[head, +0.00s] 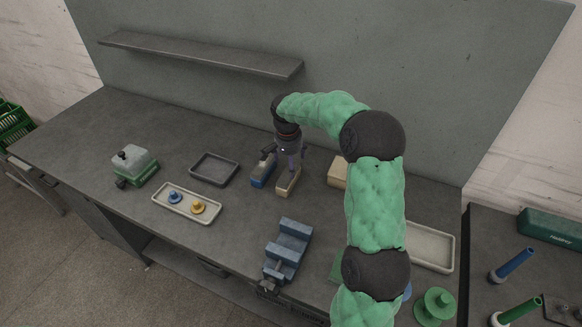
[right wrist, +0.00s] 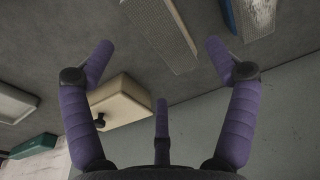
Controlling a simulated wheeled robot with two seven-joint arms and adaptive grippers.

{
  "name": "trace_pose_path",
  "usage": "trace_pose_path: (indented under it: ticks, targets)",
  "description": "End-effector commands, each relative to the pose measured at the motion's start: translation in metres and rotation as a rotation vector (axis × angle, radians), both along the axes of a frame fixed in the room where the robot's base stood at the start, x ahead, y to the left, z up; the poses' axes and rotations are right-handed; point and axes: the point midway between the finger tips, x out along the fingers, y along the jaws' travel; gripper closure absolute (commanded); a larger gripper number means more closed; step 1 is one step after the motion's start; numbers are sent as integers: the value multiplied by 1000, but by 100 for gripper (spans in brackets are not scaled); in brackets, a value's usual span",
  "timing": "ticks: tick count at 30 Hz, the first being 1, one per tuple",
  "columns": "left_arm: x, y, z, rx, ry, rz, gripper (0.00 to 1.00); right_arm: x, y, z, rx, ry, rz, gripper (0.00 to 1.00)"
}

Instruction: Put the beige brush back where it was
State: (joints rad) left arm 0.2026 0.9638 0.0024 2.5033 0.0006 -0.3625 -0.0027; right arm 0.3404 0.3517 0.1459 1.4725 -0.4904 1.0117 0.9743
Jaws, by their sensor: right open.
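The beige brush (head: 287,186) lies on the bench just right of the blue brush (head: 262,171). My right gripper (head: 291,164) is above the beige brush, its purple fingers pointing down and partly covering it. In the right wrist view the fingers (right wrist: 160,75) are spread apart with nothing between them. A long bristled block, which looks like the beige brush (right wrist: 160,32), shows beyond the fingertips, and the blue brush (right wrist: 228,14) is at the top right. I cannot tell whether a finger touches the brush. My left gripper is in neither view.
A beige box (head: 337,172) stands right of the brushes, partly behind my arm. An empty dark tray (head: 214,168) is to the left; a pale tray (head: 187,202) holds blue and yellow pieces. A blue vise (head: 288,248) stands in front. A shelf (head: 200,55) hangs behind.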

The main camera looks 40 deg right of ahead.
Motion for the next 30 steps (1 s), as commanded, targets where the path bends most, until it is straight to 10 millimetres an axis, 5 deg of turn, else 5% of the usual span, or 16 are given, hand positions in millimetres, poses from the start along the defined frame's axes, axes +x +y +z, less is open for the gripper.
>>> trace_pose_path:
  ticks: [6,12,30]
  targets:
    - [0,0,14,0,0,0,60,-2,5,45,-1,-2,1,13]
    - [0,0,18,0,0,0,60,-3,7,65,-1,0,2,13]
    - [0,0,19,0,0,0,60,-4,8,70,-1,1,1,13]
